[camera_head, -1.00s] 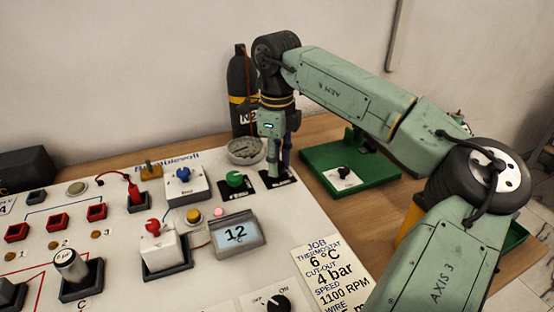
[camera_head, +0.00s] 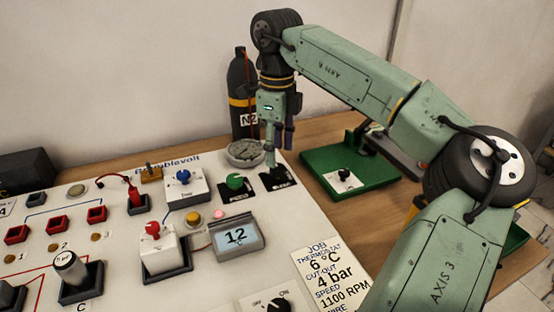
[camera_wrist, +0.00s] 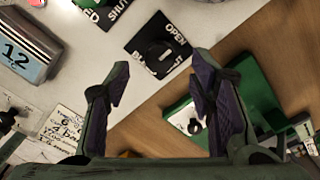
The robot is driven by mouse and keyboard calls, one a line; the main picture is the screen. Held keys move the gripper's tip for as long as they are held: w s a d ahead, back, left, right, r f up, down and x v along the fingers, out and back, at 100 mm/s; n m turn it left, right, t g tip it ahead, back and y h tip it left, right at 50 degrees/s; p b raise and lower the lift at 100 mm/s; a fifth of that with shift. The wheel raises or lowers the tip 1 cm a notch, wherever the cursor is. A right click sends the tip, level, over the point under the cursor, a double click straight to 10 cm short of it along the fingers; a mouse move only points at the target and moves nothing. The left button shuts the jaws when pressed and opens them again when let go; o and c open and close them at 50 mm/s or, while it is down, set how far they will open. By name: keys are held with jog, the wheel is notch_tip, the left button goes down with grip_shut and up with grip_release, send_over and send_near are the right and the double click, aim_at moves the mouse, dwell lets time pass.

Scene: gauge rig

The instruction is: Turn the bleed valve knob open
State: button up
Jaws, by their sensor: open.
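The bleed valve knob (camera_wrist: 160,54) is a dark knob on a black plate, with OPEN and SHUT lettering and a partly covered BLEED label in the wrist view. Its plate (camera_head: 279,179) shows in the head view, right of a green knob. My gripper (camera_head: 273,155) is above this plate, apart from it. In the wrist view my gripper (camera_wrist: 160,63) is open, its two fingers spread left and right with nothing between the pads. The knob lies beyond and between the fingertips. In the head view the fingers partly hide the knob.
The green knob (camera_head: 234,182) and a round gauge (camera_head: 245,153) sit close by. A black cylinder (camera_head: 242,95) stands behind. A green base (camera_head: 350,174) with a small knob is at the right. A display (camera_head: 237,236) stands in front on the white panel.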

aim_at(277, 166)
notch_tip(277, 166, up, 8)
jog(key=shift+f, duration=0.1)
dwell(0.4)
